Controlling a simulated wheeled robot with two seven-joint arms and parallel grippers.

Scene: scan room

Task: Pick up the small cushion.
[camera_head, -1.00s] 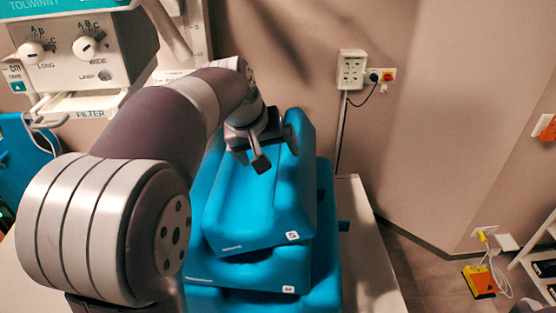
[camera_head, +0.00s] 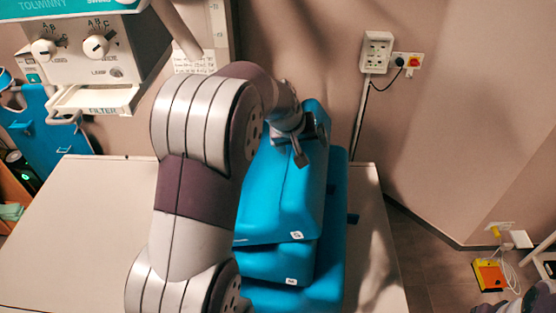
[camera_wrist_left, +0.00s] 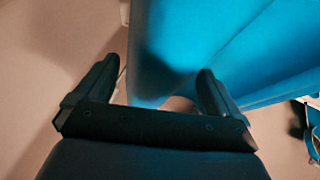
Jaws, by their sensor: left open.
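Blue cushions lie stacked on a pale table. The top one, the smallest in view (camera_head: 285,195), has a raised ridge and a white tag on its front edge. A larger blue cushion (camera_head: 270,263) lies under it, with another at the bottom (camera_head: 325,285). My left gripper (camera_head: 300,140) is at the far end of the top cushion, and my arm hides part of the stack's left side. In the left wrist view the fingers (camera_wrist_left: 155,85) are spread, with a blue cushion (camera_wrist_left: 240,45) beyond and to the right. Contact cannot be told. My right gripper is not in view.
The pale tabletop (camera_head: 70,230) is bare left of my arm. A control unit (camera_head: 85,50) stands at the back left. The wall with a socket box (camera_head: 376,52) is close behind the stack. A yellow-orange box (camera_head: 490,275) lies on the floor at right.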

